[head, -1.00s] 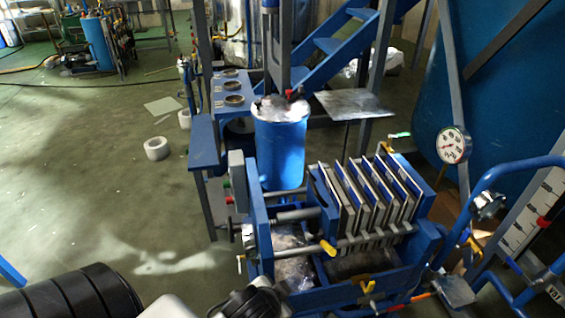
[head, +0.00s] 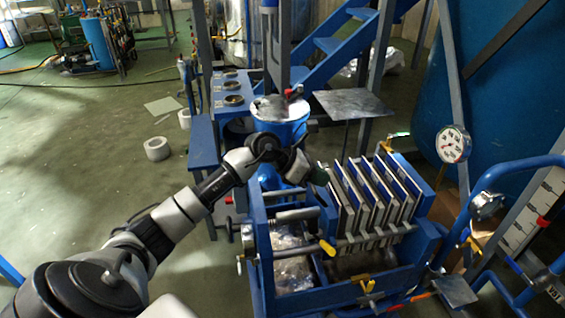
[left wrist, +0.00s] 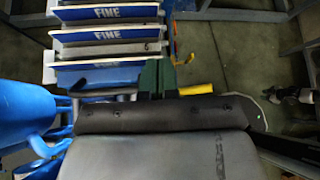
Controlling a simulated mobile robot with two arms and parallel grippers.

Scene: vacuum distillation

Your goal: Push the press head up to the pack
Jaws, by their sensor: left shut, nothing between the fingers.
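The pack of upright plates (head: 378,200) stands in the blue filter press frame, with pale faces and blue edges. In the left wrist view, plates marked FINE (left wrist: 107,36) fill the upper left. The blue press head (head: 327,219) is at the pack's left end, at the end of the grey screw shaft (head: 296,215). My left gripper (head: 319,177) is over the press head's upper part and hides some of it. Its green fingers (left wrist: 157,76) are shut and empty, close to the nearest FINE plate. I cannot tell whether they touch the head. My right gripper is out of view.
A blue tank (head: 280,112) stands behind the press. A yellow handle (head: 327,248) sits on the near rail. A pressure gauge (head: 453,144) and blue handrails (head: 520,163) stand at the right. The floor at the left is mostly clear.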

